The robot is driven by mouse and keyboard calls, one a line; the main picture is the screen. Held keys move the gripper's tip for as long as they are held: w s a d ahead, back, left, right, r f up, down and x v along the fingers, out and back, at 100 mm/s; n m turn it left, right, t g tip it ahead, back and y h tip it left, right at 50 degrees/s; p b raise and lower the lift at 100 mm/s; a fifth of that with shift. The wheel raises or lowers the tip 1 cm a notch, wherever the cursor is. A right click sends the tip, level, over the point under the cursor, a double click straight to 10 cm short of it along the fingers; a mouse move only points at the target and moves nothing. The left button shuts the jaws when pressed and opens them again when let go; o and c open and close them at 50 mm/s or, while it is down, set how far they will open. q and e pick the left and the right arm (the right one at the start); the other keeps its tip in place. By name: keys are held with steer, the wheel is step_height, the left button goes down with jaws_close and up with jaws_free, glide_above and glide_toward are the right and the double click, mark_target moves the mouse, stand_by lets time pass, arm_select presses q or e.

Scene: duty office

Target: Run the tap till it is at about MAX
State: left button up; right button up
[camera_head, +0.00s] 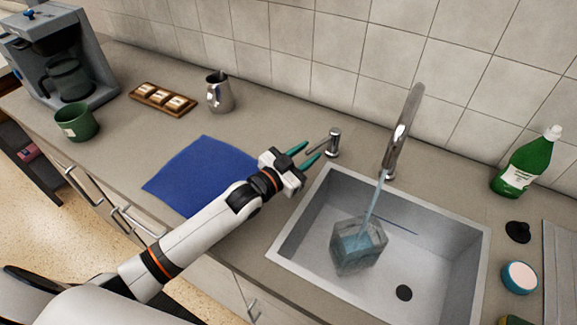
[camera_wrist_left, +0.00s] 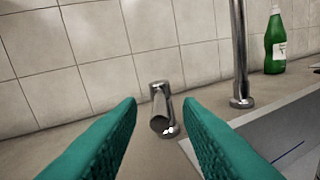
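The chrome tap spout (camera_head: 403,130) stands behind the sink, and water runs from it. The stream falls into a clear square container (camera_head: 358,246) in the sink basin. Bluish water shows inside it; I cannot read a MAX mark. The tap's lever handle (camera_head: 333,142) stands left of the spout, and shows in the left wrist view (camera_wrist_left: 162,110). My left gripper (camera_head: 307,154) is open, its teal fingers pointing at the handle, a little short of it, with nothing between them. In the left wrist view the fingers (camera_wrist_left: 164,110) frame the handle. My right gripper is not in view.
The sink (camera_head: 296,226) has a dark drain. A green bottle (camera_head: 525,163), black stopper (camera_head: 518,231) and round blue-and-white item (camera_head: 520,277) stand right. A blue cloth (camera_head: 187,172) lies under my left arm. A metal pitcher (camera_head: 219,94), wooden tray (camera_head: 144,92), green mug (camera_head: 76,122) and coffee machine (camera_head: 92,62) stand left.

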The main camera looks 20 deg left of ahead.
arm_select(q)
steer(key=v, duration=0.7)
steer(key=shift+s+a+b, duration=0.15)
steer(key=shift+s+b, duration=0.25)
steer(key=shift+w, duration=0.1)
stand_by(6.8)
